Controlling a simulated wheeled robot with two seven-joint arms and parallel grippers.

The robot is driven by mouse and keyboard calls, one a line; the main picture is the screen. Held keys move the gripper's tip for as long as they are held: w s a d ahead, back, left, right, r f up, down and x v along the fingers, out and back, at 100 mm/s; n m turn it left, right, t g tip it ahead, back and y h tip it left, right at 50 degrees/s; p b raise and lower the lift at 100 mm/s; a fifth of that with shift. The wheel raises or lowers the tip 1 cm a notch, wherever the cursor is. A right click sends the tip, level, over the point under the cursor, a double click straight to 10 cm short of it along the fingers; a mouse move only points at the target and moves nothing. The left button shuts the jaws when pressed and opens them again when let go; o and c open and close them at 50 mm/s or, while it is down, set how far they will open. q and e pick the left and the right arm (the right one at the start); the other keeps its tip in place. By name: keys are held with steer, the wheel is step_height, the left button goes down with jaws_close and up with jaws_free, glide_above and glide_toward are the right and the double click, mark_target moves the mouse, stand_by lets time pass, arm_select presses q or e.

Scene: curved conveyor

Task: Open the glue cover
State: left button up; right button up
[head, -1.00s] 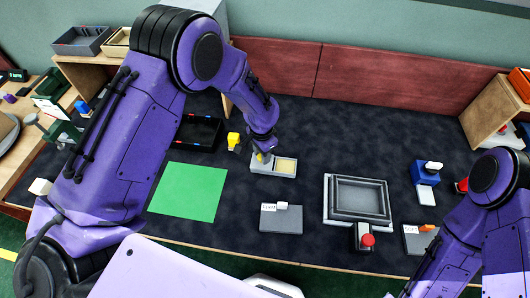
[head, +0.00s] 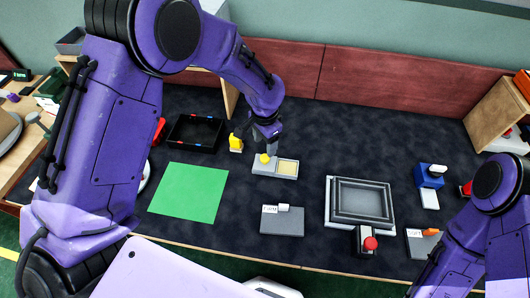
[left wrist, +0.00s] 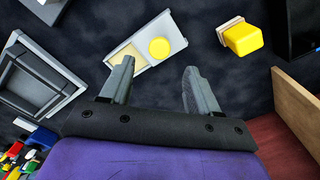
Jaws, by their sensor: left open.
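A light grey glue box (head: 275,174) stands on the dark mat, right of the green sheet. A round yellow knob (head: 264,158) sits on its left half, and a tan pad (head: 287,167) shows uncovered in its right half. My left gripper (head: 267,134) is above and just behind the knob, apart from it. In the left wrist view the left gripper (left wrist: 157,72) is open and empty, with the grey box (left wrist: 143,58) and its yellow knob (left wrist: 159,48) beyond the fingertips. My right arm shows at the right edge, but its gripper is out of view.
A yellow piece with a pale base (head: 236,143) stands left of the box; it also shows in the left wrist view (left wrist: 242,38). A black tray (head: 195,133), green sheet (head: 190,193), grey labelled block (head: 283,221) and grey frame (head: 360,203) lie around. A wooden shelf stands behind.

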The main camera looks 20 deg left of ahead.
arm_select(q)
step_height(320, 180, up, 4)
steer(key=shift+f, duration=0.1)
stand_by(0.4)
